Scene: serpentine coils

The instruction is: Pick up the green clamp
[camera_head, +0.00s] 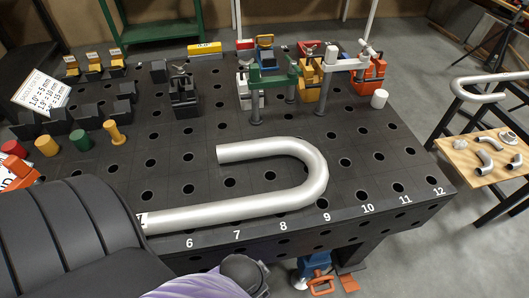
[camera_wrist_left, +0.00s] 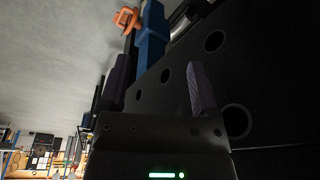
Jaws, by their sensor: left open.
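The green clamp (camera_head: 270,77) stands at the back middle of the black welding table (camera_head: 165,160) in the head view, among other clamps. Its green bar runs sideways, with grey posts below. It does not show clearly in the left wrist view. My left gripper (camera_wrist_left: 158,66) shows in the wrist view with its two dark purple fingers apart and nothing between them. It is low beside the table's holed dark face, away from the green clamp. Its fingers are not clear in the head view. My right gripper is not in view.
A silver U-shaped pipe (camera_head: 290,160) lies across the front of the table. A blue clamp (camera_head: 313,268) with an orange handle hangs at the front edge; it also shows ahead of my left fingers (camera_wrist_left: 151,38).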

